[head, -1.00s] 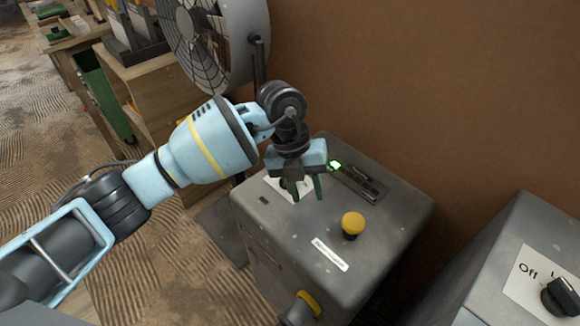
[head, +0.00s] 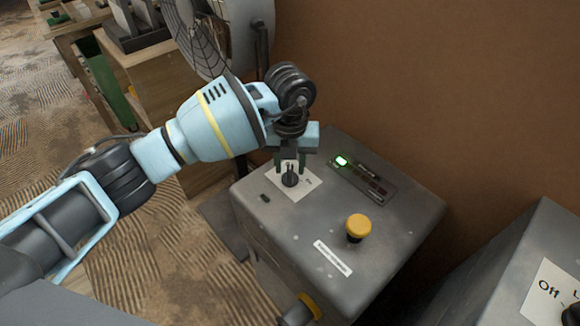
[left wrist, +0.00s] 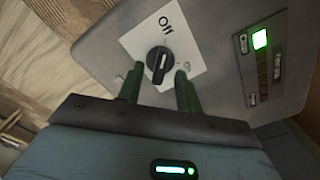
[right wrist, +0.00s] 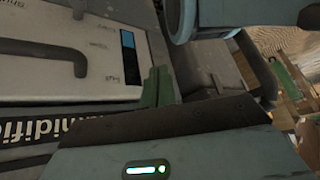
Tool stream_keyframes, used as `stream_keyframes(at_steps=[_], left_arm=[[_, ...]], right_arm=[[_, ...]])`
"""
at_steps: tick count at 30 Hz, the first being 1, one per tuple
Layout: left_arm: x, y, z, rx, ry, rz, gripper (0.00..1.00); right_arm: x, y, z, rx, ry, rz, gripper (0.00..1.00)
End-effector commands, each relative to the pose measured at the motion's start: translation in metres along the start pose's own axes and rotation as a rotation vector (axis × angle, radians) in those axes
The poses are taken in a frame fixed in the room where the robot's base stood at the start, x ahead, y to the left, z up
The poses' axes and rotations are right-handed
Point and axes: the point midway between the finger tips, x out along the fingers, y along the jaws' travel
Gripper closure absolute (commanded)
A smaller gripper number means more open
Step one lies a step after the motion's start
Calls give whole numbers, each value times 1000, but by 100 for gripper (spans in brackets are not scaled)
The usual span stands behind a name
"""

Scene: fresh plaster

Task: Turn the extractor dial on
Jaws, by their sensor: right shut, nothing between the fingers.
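A black dial (head: 290,178) sits on a white plate (head: 312,182) on top of a grey machine. In the left wrist view the dial (left wrist: 158,60) has a pale line on it, and the plate reads "Off" (left wrist: 166,24). My left gripper (head: 290,164) is open and empty, just behind and above the dial in the head view. In the left wrist view its green fingers (left wrist: 158,73) show on either side of the dial's near edge; contact cannot be told. My right gripper (right wrist: 157,86) is shut and empty, seen only in the right wrist view.
The machine top also carries a yellow button (head: 358,226), a lit green indicator (head: 341,161) and a white label (head: 332,258). Another grey box with an "Off" plate (head: 548,289) stands at right. A fan (head: 225,35) stands behind my left arm. A brown wall is behind.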

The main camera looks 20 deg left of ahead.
Motion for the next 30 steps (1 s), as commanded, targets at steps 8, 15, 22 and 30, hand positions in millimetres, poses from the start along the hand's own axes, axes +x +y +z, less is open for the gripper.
stream_keyframes(at_steps=[8,15,22,30], left_arm=[[17,0,0,2,-1,-1,65],[17,0,0,1,-1,-1,67],[16,0,0,1,-1,-1,97],[16,0,0,9,-2,-2,100]], right_arm=[[1,0,-2,0,5,0,100],[1,0,-3,0,6,1,100],[1,1,-3,0,7,1,100],[1,1,-3,0,7,1,100]])
